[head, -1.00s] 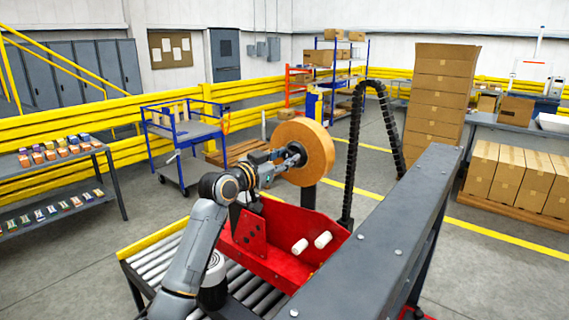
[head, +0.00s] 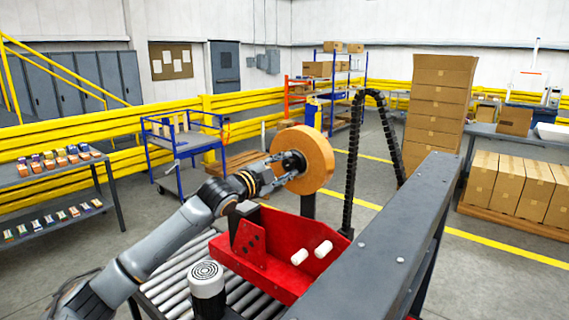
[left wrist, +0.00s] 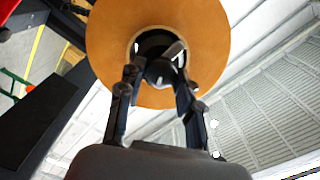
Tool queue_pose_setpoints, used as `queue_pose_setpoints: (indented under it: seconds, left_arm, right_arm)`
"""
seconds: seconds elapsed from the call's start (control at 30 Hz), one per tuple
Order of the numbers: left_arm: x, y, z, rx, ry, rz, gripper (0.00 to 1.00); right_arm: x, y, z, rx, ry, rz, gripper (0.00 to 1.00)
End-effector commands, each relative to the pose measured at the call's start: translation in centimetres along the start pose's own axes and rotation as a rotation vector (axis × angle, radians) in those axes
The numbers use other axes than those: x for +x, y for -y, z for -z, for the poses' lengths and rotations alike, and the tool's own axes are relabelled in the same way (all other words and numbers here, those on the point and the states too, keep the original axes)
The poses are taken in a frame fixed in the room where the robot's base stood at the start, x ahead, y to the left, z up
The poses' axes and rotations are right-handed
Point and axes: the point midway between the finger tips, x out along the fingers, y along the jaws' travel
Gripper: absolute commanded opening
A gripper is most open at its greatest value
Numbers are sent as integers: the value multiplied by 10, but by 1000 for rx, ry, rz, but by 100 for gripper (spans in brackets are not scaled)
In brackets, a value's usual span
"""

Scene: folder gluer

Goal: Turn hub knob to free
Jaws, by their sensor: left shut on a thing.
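The hub knob (left wrist: 160,68) is a dark piece at the centre of a large orange-tan roll (head: 318,158). My left gripper (head: 292,163) reaches the roll's hub from the left. In the left wrist view, my left gripper's fingers (left wrist: 158,85) stand on both sides of the knob and are shut on it. The fingers partly hide the hub in the head view. My right gripper is not in view.
A red bracket (head: 285,235) with two white rollers sits below the roll, beside a roller conveyor (head: 190,265). A long grey beam (head: 400,225) runs along the right.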

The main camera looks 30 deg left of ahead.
Motion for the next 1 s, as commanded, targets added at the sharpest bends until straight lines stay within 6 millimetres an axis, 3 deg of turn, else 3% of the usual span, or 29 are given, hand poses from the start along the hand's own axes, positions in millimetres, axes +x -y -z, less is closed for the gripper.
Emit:
queue_pose_setpoints:
  seconds: [0.5,1.0]
  left_arm:
    - [0,-1,0,382,0,-3,3]
    - [0,-4,0,478,0,-2,3]
  right_arm:
    - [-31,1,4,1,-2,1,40]
    - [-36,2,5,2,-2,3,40]
